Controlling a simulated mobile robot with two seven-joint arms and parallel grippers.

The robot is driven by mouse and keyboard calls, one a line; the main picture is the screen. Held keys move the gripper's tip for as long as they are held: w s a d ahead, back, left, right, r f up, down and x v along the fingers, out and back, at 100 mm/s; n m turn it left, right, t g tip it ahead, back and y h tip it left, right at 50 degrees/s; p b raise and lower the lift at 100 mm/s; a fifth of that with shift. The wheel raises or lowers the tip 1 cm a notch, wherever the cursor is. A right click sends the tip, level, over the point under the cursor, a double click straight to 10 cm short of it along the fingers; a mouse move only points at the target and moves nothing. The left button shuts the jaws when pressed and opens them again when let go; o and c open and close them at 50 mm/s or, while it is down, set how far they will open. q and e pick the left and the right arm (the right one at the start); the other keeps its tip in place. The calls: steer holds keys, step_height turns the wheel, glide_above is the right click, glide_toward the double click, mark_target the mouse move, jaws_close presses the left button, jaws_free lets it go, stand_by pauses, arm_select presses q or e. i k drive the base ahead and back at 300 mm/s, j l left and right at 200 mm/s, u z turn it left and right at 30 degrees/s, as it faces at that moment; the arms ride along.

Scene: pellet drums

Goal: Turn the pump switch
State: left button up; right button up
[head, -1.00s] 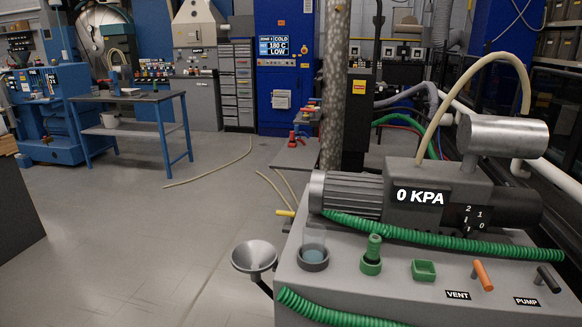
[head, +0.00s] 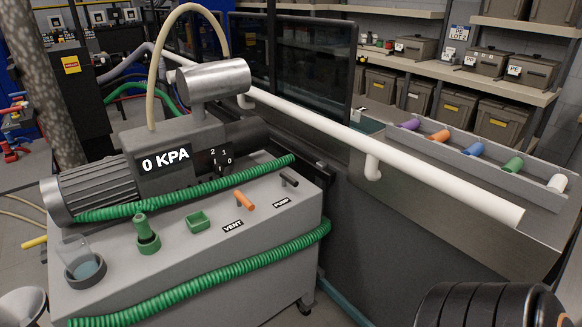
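The pump switch (head: 289,181) is a small black lever at the right end of the grey pump cart's top (head: 240,240), above a label reading PUMP. It is tilted up toward the left. An orange lever (head: 244,199), labelled VENT, stands to its left. The pump unit (head: 165,140) behind them shows 0 KPA. Neither of my grippers is in view.
A green ribbed hose (head: 215,277) runs along the cart's front, and another (head: 180,197) crosses behind the levers. A white pipe (head: 390,160) slopes down to the right. A tray (head: 505,175) with coloured scoops and shelves of bins stand beyond.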

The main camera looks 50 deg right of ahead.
mark_target(286, 178)
steer(key=z, duration=1.5)
